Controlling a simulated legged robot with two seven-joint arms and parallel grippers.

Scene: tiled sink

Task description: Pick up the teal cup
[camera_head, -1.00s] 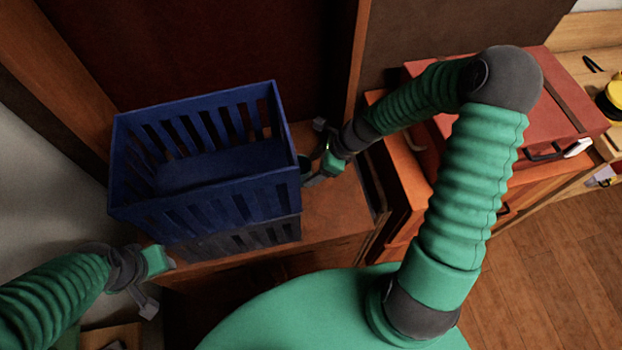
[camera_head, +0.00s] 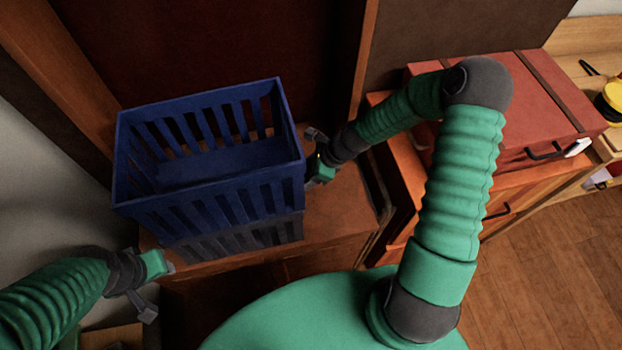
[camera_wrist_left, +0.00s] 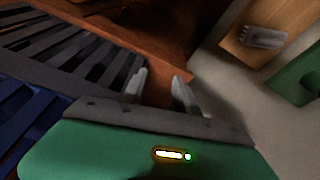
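I cannot make out a teal cup in either view. My right gripper (camera_head: 311,178) is beside the right wall of the blue crate, low over the wooden top. Its fingers are small and partly hidden, so I cannot tell whether it is open or shut or holds anything. My left gripper (camera_head: 171,268) is at the lower left, in front of the crates' front left corner. In the left wrist view its two fingers (camera_wrist_left: 160,84) stand apart with nothing between them.
The blue slatted crate (camera_head: 210,200) looks empty and sits on a grey crate (camera_head: 250,240) on a wooden cabinet (camera_head: 340,215). A red case (camera_head: 500,105) lies on an orange drawer unit to the right. A wall stands close on the left.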

